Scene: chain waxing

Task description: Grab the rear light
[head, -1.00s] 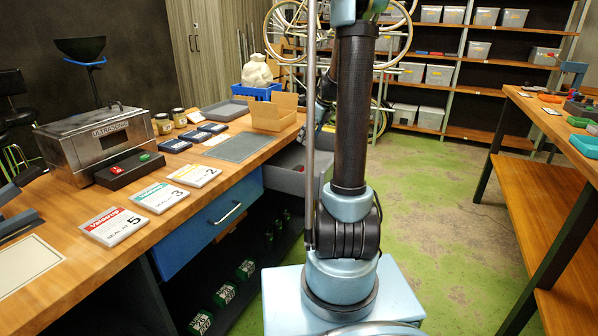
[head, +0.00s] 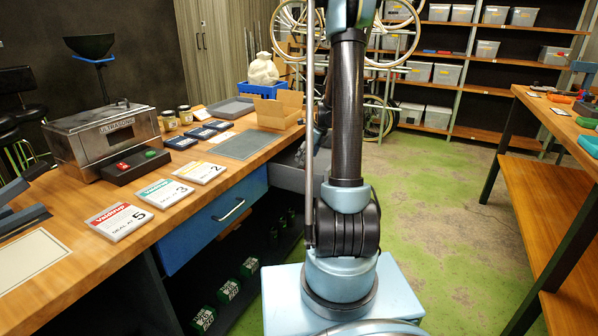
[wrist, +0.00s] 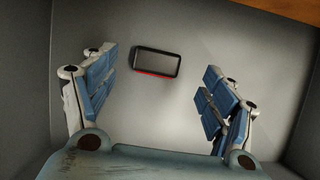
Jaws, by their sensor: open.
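The rear light (wrist: 157,64), a small dark rectangular block with a red lower edge, lies on the grey floor of an open drawer in the wrist view. My gripper (wrist: 159,76) is open, with one blue-padded finger to the left of the light and one to the right. The light shows beyond the palm, between the finger directions, with clear space on both sides. I see no contact. In the head view the open drawer (head: 287,178) is at the bench's far end, partly behind my arm, and the light is hidden there.
Grey drawer walls enclose my gripper, and a wooden edge (wrist: 285,8) crosses the wrist view's top right. A cardboard box (head: 279,109) stands on the bench above the drawer. Green floor (head: 440,200) is open to the right.

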